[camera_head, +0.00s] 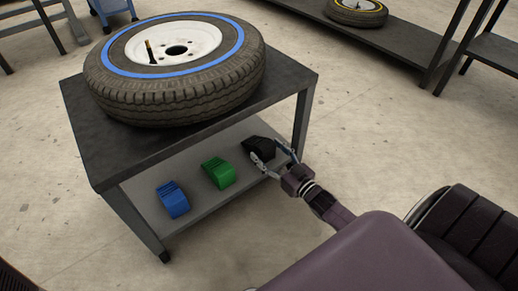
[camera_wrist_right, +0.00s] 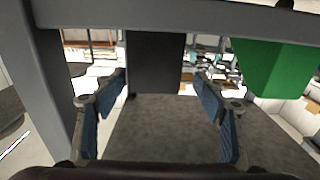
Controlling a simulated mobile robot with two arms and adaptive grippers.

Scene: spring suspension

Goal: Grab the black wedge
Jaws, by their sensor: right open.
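The black wedge (camera_head: 259,148) sits at the right end of the lower shelf (camera_head: 199,201), partly covered by my right gripper. My right gripper (camera_head: 270,154) is open, with one finger at the wedge's near left side and the other at its right. In the right wrist view the open fingers (camera_wrist_right: 162,84) stand on either side of the dark wedge (camera_wrist_right: 157,62), with visible gaps beside it. I cannot tell whether a finger touches it. My left gripper is not in view.
A green wedge (camera_head: 218,173), also in the right wrist view (camera_wrist_right: 270,68), and a blue wedge (camera_head: 172,200) sit left on the shelf. A tyre (camera_head: 185,95) lies on the tabletop (camera_head: 105,150) above. A table leg (camera_head: 303,122) stands close behind the gripper.

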